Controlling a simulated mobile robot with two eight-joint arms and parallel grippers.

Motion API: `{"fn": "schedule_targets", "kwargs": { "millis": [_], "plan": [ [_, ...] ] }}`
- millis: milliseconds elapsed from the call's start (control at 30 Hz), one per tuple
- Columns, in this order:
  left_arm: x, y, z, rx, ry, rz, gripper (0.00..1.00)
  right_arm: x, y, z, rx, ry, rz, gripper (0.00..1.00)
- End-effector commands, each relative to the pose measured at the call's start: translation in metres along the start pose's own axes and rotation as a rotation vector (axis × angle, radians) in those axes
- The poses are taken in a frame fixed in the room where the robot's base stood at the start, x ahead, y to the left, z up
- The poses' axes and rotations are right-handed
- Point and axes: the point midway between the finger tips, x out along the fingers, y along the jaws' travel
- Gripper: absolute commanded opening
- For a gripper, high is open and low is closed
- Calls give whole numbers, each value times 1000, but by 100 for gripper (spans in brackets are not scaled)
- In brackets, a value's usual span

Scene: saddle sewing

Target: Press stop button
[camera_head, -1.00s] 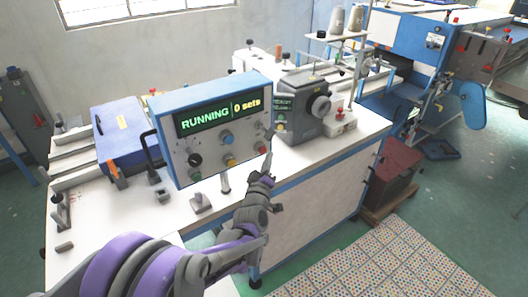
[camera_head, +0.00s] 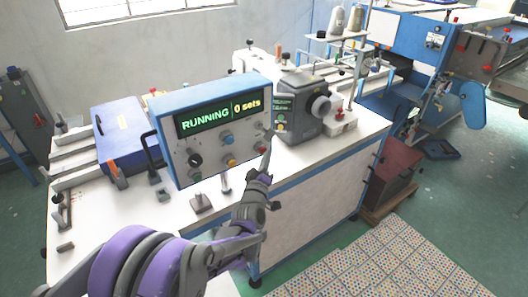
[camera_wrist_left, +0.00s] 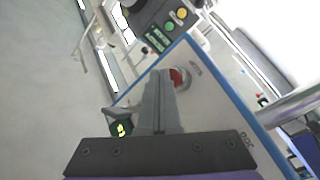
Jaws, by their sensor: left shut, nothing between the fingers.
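The control box (camera_head: 212,124) has a blue frame and a display reading "RUNNING" and "0 sets". A red button (camera_head: 260,149) sits at the lower right of its face, partly beside my gripper's fingers. In the left wrist view the red button (camera_wrist_left: 180,78) has a pale ring and a small label; I take it as the stop button. My left gripper (camera_head: 267,145) is shut and empty, its fingertips just right of the button. In the left wrist view the gripper (camera_wrist_left: 159,75) overlaps the button's left edge; I cannot tell whether they touch. My right gripper is not in view.
A grey machine head (camera_head: 300,105) stands close to the right of the box. The white bench (camera_head: 300,200) lies below; patterned sheets (camera_head: 375,265) lie on the floor.

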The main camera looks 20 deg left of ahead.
Motion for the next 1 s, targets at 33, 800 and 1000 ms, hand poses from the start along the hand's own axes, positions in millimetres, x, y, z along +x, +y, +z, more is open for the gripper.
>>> {"fn": "schedule_targets", "kwargs": {
  "millis": [33,800,1000],
  "plan": [
    [1,0,-1,0,0,0,0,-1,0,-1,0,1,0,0],
    [5,-4,-4,0,1,0,0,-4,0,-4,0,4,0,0],
    [1,-2,0,-1,-1,0,0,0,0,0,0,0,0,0]
  ]
}}
